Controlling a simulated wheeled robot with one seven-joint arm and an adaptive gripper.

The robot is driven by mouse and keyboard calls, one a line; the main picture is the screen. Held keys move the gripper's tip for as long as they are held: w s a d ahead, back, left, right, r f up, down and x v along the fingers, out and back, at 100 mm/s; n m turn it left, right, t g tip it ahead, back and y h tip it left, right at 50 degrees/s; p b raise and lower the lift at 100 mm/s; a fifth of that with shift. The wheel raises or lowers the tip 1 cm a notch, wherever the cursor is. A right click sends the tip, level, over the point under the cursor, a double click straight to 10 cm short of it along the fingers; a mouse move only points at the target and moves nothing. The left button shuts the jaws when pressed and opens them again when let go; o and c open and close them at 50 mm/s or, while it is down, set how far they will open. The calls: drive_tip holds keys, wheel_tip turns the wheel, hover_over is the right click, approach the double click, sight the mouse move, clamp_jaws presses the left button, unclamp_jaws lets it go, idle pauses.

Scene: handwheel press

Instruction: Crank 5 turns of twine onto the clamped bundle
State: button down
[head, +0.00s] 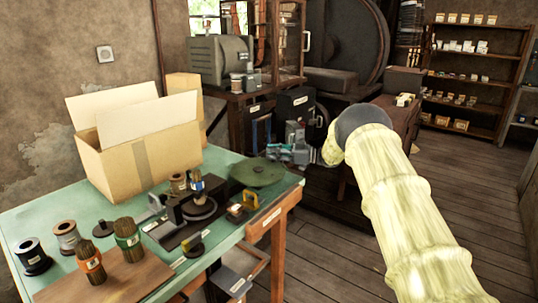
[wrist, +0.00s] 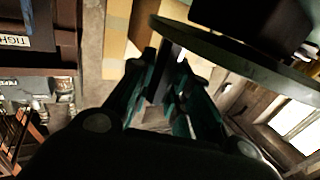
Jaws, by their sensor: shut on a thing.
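The clamped bundle (head: 197,184) stands upright on the dark winding fixture (head: 190,212) on the bench, with a blue band around it. To its right is a flat green handwheel (head: 258,173). My gripper (head: 272,153) reaches in from the right at the wheel's far rim. In the wrist view, my gripper (wrist: 165,72) is shut on a narrow upright part beside the wheel's rim (wrist: 235,57), seemingly the crank handle. The handle is mostly hidden between the fingers. The twine's path and the number of turns on the bundle are too small to tell.
The teal bench (head: 225,160) also holds an open cardboard box (head: 140,150), spools (head: 32,257) and loose bundles (head: 127,236) on a wooden board (head: 125,278). A small yellow-and-dark piece (head: 248,200) lies near the right edge. A cabinet and machinery stand behind my gripper.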

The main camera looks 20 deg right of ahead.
drive_tip(key=shift+w+a, duration=0.1)
drive_tip(key=shift+w, duration=0.2)
drive_tip(key=shift+r, duration=0.1)
drive_tip(key=c, duration=1.3)
unclamp_jaws()
drive_tip(key=shift+w, duration=0.1)
drive_tip(key=shift+a, duration=0.1)
drive_tip(key=v, duration=1.2)
